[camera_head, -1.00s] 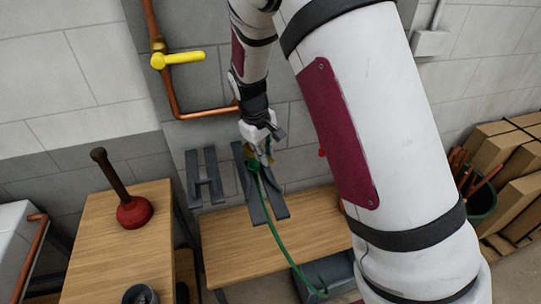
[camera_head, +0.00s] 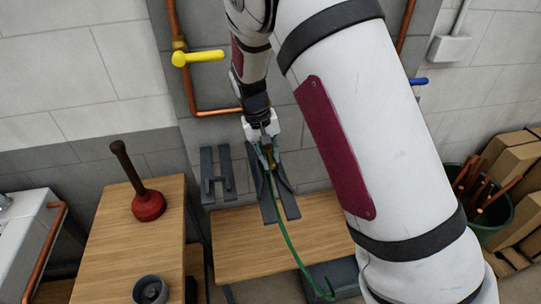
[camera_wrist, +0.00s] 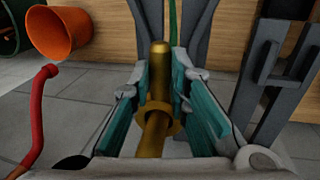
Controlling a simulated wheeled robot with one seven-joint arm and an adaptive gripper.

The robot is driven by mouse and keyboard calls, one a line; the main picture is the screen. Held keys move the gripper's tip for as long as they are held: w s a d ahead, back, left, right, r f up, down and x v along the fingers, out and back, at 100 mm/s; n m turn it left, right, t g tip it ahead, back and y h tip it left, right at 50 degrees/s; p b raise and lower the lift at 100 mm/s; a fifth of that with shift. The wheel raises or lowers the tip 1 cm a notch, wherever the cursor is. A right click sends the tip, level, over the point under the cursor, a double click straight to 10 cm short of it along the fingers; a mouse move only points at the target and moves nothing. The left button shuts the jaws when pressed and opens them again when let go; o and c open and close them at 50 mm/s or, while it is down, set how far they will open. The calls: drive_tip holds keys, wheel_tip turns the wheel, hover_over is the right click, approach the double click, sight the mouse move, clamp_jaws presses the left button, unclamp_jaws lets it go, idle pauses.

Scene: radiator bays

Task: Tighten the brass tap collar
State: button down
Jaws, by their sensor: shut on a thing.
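The brass tap (camera_wrist: 160,60) stands in the middle of the wrist view, with a wider brass collar (camera_wrist: 158,123) around its stem nearer the camera. In the head view my gripper (camera_head: 264,146) is low against the grey wall, above a wooden bench. The brass there is small and mostly hidden by the fingers. A green hose (camera_head: 285,236) hangs down from just below it.
A yellow-handled valve (camera_head: 198,56) on copper pipe is above left of my gripper. A grey bracket (camera_head: 216,175) is close on its left. A red plunger (camera_head: 148,204) stands on the left bench. A green bucket (camera_head: 490,220) and boxes are at right.

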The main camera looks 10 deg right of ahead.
drive_tip(key=shift+r, duration=0.1)
drive_tip(key=c, duration=1.5)
unclamp_jaws()
drive_tip(key=shift+c, duration=0.2)
wheel_tip(320, 180, up, 12)
drive_tip(key=a, duration=0.2)
drive_tip(key=shift+a, duration=0.2)
